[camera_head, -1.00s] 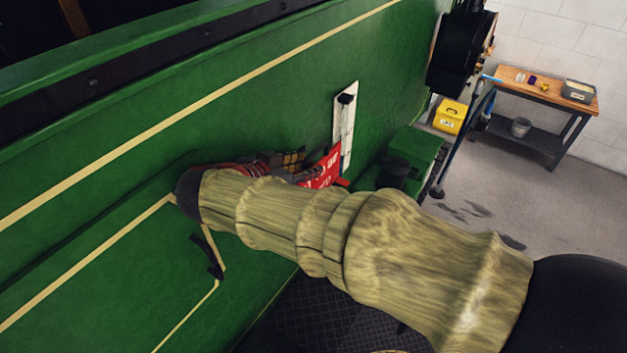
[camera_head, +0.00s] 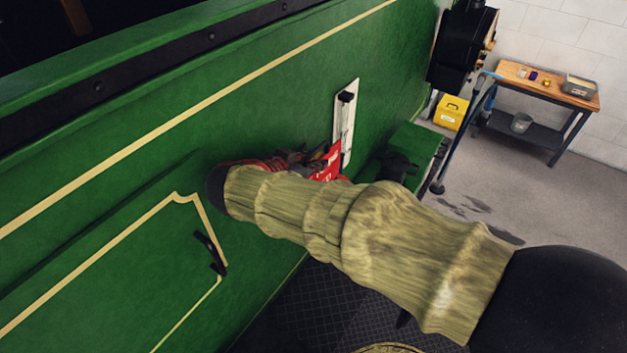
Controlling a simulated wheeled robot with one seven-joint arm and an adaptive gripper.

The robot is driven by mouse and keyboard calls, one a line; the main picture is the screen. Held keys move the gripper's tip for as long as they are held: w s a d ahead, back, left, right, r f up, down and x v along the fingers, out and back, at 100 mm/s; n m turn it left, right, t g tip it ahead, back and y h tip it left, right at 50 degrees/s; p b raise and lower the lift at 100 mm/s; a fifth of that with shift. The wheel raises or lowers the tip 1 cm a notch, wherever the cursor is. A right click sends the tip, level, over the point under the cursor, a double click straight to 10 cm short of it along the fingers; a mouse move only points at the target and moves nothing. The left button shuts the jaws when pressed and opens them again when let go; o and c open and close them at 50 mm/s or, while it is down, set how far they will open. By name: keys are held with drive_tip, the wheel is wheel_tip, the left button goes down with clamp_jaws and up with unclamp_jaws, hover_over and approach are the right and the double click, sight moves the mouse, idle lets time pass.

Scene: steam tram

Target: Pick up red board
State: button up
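The red board (camera_head: 327,168) with white lettering shows only in part, close to the green tram side and just below a white plate with a black knob (camera_head: 345,121). My gripper (camera_head: 318,156) is at the board's upper left edge, at the far end of my arm in its tan sleeve. The sleeve hides the lower part of the board and much of the gripper. The fingers are small and dark here, and I cannot tell whether they are closed on the board or only beside it.
The green tram side (camera_head: 120,200) runs along the left, with a black handle (camera_head: 210,254) on its lower panel. A green box (camera_head: 418,146) stands beyond the board. A yellow box (camera_head: 450,112) and a wooden workbench (camera_head: 545,84) are at the back right. Open grey floor lies before the bench.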

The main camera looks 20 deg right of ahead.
clamp_jaws()
idle(0.8)
